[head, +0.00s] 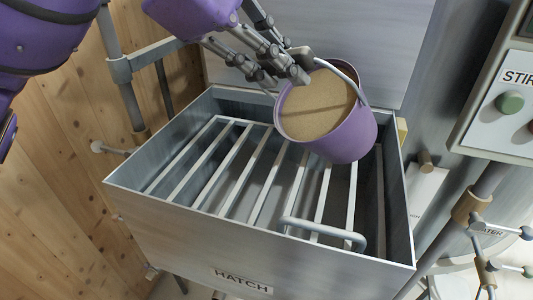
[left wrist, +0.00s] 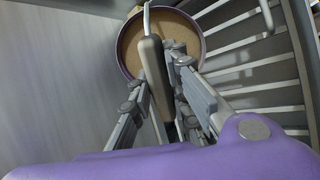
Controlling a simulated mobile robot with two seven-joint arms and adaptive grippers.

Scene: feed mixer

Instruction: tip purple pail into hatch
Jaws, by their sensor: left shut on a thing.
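The purple pail (head: 350,138) hangs over the right back part of the open hatch (head: 170,195). Its mouth leans towards the head camera and shows brown grainy feed (head: 316,105) inside, with none seen falling. My left gripper (head: 298,66) is shut on the pail's handle at the back left of the rim. In the left wrist view the fingers (left wrist: 170,110) close around the dark grip (left wrist: 152,62) of the handle, with the pail beyond. The hatch has a grate of pale bars (head: 238,168) across it. My right gripper is not in view.
The hatch lid (head: 385,45) stands open behind the pail. A grey bar handle (head: 325,232) lies at the hatch's front right. A control box (head: 490,125) with a green button stands at the right. Pipes (head: 125,75) run at the left.

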